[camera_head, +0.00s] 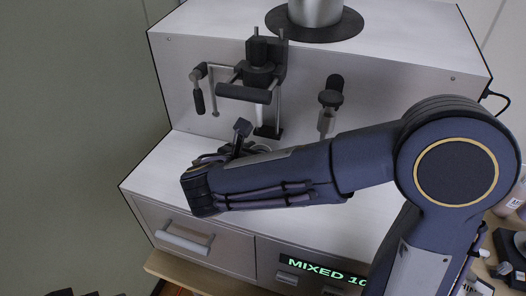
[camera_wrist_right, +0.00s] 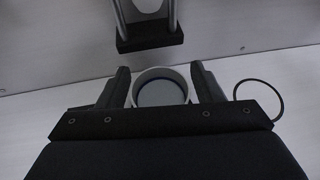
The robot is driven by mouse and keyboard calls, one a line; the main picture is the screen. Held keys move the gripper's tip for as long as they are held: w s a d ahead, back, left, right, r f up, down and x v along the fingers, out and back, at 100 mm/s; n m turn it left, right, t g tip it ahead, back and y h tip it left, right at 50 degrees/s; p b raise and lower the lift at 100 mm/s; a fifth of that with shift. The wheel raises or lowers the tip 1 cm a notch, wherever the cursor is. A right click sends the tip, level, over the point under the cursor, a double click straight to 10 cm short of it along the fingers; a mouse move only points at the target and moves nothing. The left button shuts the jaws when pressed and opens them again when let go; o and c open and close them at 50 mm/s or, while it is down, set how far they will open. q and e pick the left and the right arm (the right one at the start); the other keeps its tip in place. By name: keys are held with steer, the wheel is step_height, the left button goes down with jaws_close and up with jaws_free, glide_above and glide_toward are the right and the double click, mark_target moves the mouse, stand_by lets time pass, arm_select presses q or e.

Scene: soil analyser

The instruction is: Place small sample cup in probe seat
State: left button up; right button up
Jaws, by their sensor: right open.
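The small sample cup (camera_wrist_right: 160,90), a pale round cup with a grey inside, stands on the white deck of the analyser in the right wrist view. My right gripper (camera_wrist_right: 162,76) is open, with one finger on each side of the cup. Contact with the cup cannot be told. In the head view my right gripper (camera_head: 241,138) is low over the deck, and my arm hides most of the cup. The probe assembly's black foot (camera_head: 268,132) is just behind; it shows beyond the cup in the wrist view (camera_wrist_right: 150,40). Which part is the probe seat is unclear.
A lever handle (camera_head: 198,100) and a second dark fitting (camera_head: 331,97) hang on the front panel on either side of the probe. A drawer (camera_head: 190,240) and a lit display (camera_head: 325,271) are below. The deck's left part is clear. Dark tips show at the bottom left edge.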

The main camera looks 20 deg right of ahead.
steer(key=v, duration=1.2)
steer(key=shift+r, duration=0.25)
